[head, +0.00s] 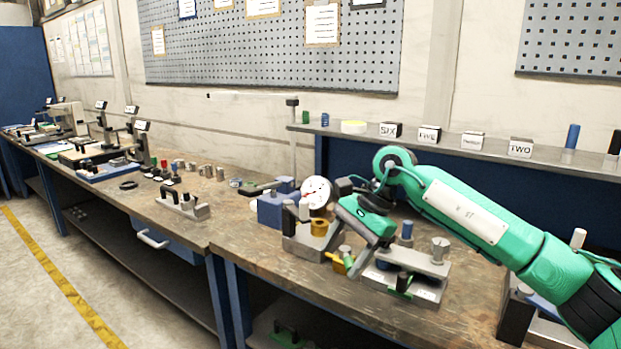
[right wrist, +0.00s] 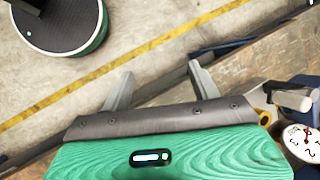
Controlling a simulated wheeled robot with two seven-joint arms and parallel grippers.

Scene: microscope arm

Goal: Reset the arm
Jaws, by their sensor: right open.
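A thin pale horizontal arm (head: 250,96) with a dark tip reaches left from an upright post (head: 294,140) at the back of the bench. I cannot tell for sure that it is the task's arm. A white dial gauge (head: 316,192) stands in front of the post; it also shows at the right edge of the right wrist view (right wrist: 302,142). My right gripper (right wrist: 160,80) is open and empty, its fingers over the bench's front edge and floor. In the head view its dark body covers part of the fixtures beside the gauge. My left gripper is out of view.
A grey metal fixture (head: 420,268) sits just right of my right gripper. A blue block (head: 276,208) stands left of the gauge. A shelf (head: 440,147) with numbered blocks runs behind my right arm. The bench top left of the blue block (head: 228,222) is fairly clear.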

